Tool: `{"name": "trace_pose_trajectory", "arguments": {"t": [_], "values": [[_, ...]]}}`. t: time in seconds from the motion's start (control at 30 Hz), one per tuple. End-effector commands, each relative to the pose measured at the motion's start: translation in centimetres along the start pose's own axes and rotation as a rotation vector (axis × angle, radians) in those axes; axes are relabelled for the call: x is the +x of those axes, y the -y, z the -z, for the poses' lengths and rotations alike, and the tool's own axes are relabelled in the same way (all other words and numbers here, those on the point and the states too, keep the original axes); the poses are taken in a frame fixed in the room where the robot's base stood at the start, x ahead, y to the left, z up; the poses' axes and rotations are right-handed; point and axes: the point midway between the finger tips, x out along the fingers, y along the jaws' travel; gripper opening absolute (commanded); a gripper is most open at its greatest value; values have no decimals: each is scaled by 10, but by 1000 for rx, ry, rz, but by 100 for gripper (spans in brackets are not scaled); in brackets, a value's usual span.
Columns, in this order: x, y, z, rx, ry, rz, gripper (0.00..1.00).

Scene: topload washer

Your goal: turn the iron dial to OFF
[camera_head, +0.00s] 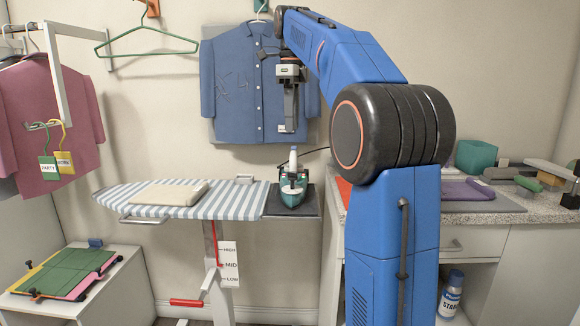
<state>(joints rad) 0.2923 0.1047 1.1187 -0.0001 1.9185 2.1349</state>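The iron (291,194) is teal and white. It stands on a dark rest pad (272,207) at the right end of the striped ironing board (240,207). A pale upright part rises at its back. Its dial is too small to make out, and I cannot read its setting. My gripper (290,128) points down, above the iron and apart from it, in front of the hanging blue shirt. Its fingers overlap in this view, so I cannot tell whether they are open or shut. I see nothing held below them.
A folded cream cloth (168,194) lies on the board. A blue shirt (240,85) hangs on the wall behind. A counter (480,217) with a purple item and tools stands right. A dark cord runs right from the iron. The space between gripper and iron looks clear.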

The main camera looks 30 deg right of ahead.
Motion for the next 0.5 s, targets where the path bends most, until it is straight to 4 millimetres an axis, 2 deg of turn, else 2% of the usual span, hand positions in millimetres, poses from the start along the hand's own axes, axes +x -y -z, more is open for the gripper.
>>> {"name": "trace_pose_trajectory", "arguments": {"t": [0.5], "values": [[92, -1, 0, -1, -1, -1, 27]]}}
